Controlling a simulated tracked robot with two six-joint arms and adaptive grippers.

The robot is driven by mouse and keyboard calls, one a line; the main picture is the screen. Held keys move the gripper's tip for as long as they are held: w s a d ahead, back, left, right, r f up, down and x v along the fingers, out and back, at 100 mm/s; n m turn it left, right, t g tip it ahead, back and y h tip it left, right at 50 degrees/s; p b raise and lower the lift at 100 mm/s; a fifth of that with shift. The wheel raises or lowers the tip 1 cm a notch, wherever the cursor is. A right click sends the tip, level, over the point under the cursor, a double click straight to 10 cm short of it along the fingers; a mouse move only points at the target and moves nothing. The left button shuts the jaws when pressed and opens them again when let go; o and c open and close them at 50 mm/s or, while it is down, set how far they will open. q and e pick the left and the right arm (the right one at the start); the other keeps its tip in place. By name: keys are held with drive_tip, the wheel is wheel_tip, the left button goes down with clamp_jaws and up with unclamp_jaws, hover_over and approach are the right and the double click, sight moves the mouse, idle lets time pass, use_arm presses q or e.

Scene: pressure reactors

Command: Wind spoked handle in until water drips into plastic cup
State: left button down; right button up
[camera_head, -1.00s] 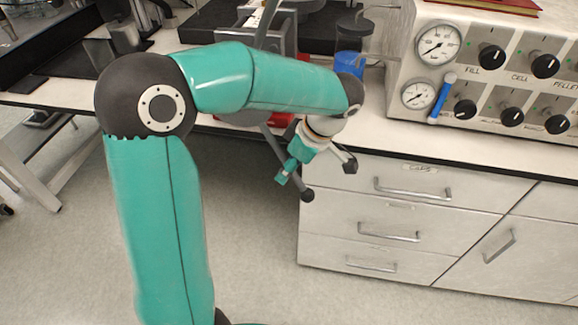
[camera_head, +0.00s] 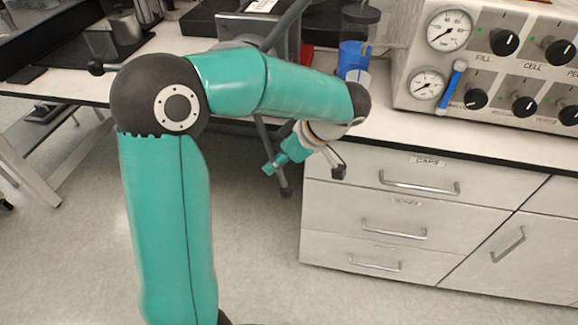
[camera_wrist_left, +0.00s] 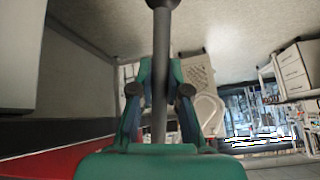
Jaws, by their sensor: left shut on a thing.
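The spoked handle shows as dark grey bars with knobbed ends, its hub mostly hidden behind my left arm. One spoke (camera_head: 288,22) rises to the upper right, one knob (camera_head: 96,69) sticks out left, and another spoke (camera_head: 283,178) hangs down in front of the bench. My left gripper (camera_head: 292,157) is below the forearm, near the hanging spoke. In the left wrist view its two fingers (camera_wrist_left: 160,90) are shut around a spoke (camera_wrist_left: 160,45), below its round knob. A blue cup-like vessel (camera_head: 352,55) with a pale part below stands behind my elbow. No drip is visible.
A control panel (camera_head: 485,60) with gauges and black knobs stands at the right on the bench. Drawers (camera_head: 400,205) are below it. A translucent container (camera_head: 101,45) stands at the back left. The floor (camera_head: 260,270) in front is clear.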

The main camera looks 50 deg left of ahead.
use_arm(q)
drive_tip(key=shift+s+a+f+g+y+b, duration=0.25)
drive_tip(key=shift+s+a, duration=0.1)
drive_tip(key=shift+a, duration=0.1)
drive_tip(key=shift+s+a+f+g+y+b, duration=0.15)
drive_tip(key=shift+s+a+y+b, duration=0.1)
drive_tip(key=shift+s+a, duration=0.15)
drive_tip(key=c, duration=1.1)
unclamp_jaws()
drive_tip(key=shift+w, duration=0.1)
drive_tip(key=shift+c, duration=0.2)
use_arm(e)
drive_tip(key=shift+f, duration=0.9)
use_arm(q)
drive_tip(key=shift+d+r, duration=0.1)
drive_tip(key=v, duration=1.1)
drive_tip(key=shift+d+r, duration=0.25)
drive_tip(key=shift+w, duration=0.1)
